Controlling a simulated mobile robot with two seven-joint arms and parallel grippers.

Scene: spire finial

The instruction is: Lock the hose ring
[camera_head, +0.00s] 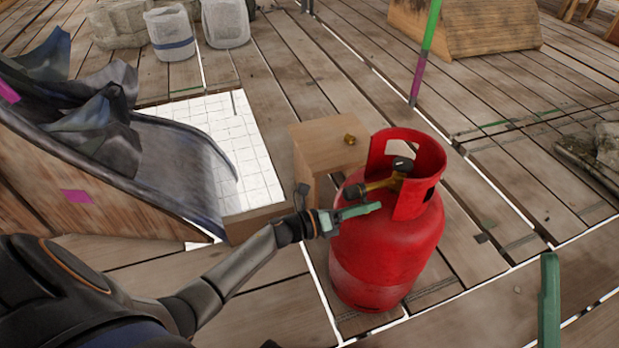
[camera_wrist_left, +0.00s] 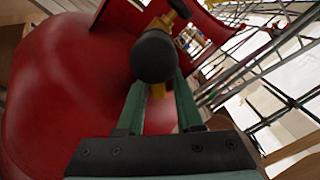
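A red gas cylinder (camera_head: 385,250) stands upright on the planks, with a cut-out collar around a brass valve (camera_head: 383,184). A dark rounded fitting (camera_head: 355,191), possibly the hose ring, is on the valve's left side. My left gripper (camera_head: 357,212) is just below and in front of this fitting. In the left wrist view the dark fitting (camera_wrist_left: 153,56) is in line with the gap between the two green fingers (camera_wrist_left: 160,100) and covers their tips. The fingers are apart; contact cannot be told. One green finger of my right gripper (camera_head: 549,300) shows at the lower right.
A wooden box (camera_head: 310,175) stands close left of the cylinder, with a small brass piece (camera_head: 349,139) on top. A grey slide-like chute (camera_head: 175,165) lies further left. A green and purple pole (camera_head: 424,60) rises behind.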

